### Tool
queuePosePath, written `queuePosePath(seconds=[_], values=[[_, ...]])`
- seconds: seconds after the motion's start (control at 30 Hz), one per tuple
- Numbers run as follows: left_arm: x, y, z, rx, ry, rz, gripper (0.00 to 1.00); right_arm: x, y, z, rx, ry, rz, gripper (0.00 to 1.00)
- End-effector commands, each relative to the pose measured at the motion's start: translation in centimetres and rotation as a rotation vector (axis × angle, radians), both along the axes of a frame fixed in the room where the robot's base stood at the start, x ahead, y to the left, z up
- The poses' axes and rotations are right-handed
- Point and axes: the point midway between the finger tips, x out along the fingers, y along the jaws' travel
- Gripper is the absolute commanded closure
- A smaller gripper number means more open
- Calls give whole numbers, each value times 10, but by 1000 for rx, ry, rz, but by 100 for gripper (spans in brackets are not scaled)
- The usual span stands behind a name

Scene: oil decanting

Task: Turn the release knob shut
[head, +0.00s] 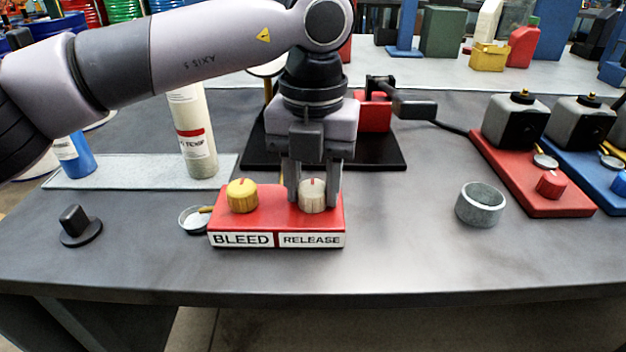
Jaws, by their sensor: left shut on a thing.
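The release knob (312,197) is a cream, ridged knob with a red mark on top. It sits on the right half of a red control block (274,222), above the white RELEASE label (312,240). My left gripper (313,194) points straight down over it, with one finger on each side, shut on the knob. Part of the knob is hidden by the fingers. My right gripper is not in view.
A black base plate (385,152) with a red block and black handle stands behind my gripper. A small dish (194,219) is just left of the control block. A grey cup (480,204) and red pump base (560,209) stand right. The front table between is clear.

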Motion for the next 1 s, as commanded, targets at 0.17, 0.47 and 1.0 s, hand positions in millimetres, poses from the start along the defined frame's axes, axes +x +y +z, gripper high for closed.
queuePosePath(seconds=[0.17, 0.47, 1.0], values=[[1, 0, 1, -2, -3, 4, 45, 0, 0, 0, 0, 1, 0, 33], [0, 0, 0, -1, -1, 1, 33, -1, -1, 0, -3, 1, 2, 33], [0, 0, 1, 0, 1, -87, 33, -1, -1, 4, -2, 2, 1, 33]])
